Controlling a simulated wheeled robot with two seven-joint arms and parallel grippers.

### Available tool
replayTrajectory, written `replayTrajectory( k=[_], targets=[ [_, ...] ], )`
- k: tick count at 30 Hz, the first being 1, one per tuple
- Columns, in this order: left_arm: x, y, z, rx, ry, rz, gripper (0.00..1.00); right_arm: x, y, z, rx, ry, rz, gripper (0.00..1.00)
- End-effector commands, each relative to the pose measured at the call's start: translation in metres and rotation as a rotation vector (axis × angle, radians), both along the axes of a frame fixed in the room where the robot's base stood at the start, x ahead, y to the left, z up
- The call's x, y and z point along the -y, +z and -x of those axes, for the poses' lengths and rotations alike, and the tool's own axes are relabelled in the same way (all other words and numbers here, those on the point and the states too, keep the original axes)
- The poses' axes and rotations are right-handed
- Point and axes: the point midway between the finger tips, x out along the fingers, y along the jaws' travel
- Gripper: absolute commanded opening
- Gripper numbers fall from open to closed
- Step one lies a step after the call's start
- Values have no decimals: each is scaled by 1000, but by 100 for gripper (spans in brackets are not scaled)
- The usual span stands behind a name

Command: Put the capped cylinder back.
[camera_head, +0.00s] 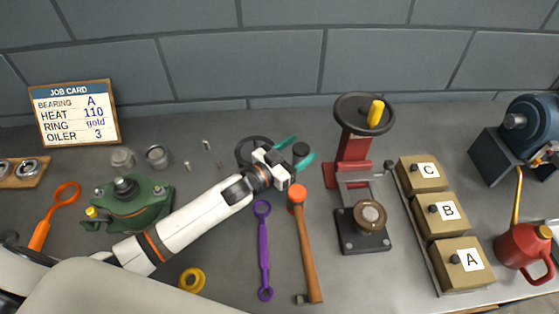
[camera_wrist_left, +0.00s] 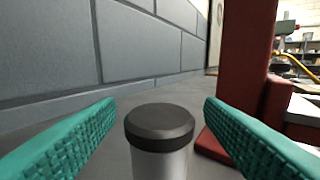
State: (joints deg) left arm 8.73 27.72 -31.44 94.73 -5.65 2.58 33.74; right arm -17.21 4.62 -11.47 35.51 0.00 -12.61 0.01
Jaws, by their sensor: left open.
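The capped cylinder (camera_head: 300,150) has a dark cap and stands on the bench behind my left gripper. In the left wrist view the capped cylinder (camera_wrist_left: 160,128) shows a black cap on a pale grey body, upright. My left gripper (camera_head: 294,155) is open, its teal fingers on either side of the cylinder. In the left wrist view the fingers of my left gripper (camera_wrist_left: 160,135) show gaps to the cap on both sides. The cylinder's lower part is hidden. My right gripper is not in view.
A red press (camera_head: 352,150) stands close to the right of the cylinder. A dark ring-shaped part (camera_head: 245,150) lies to its left. An orange-headed hammer (camera_head: 308,240) and a purple wrench (camera_head: 263,250) lie in front. Boxes marked A, B and C (camera_head: 450,215) stand right.

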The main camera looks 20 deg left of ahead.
Motion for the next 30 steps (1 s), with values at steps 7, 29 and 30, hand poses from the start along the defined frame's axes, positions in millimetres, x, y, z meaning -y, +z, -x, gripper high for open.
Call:
replayTrajectory(
  k=[7, 29, 30],
  targets=[
    [-29, -3, 48, -3, 0, -2, 63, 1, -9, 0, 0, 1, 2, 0],
    [-55, 0, 91, 1, 0, 1, 63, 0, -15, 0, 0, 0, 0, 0],
    [-55, 0, 91, 1, 0, 1, 63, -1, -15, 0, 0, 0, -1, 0]
  ],
)
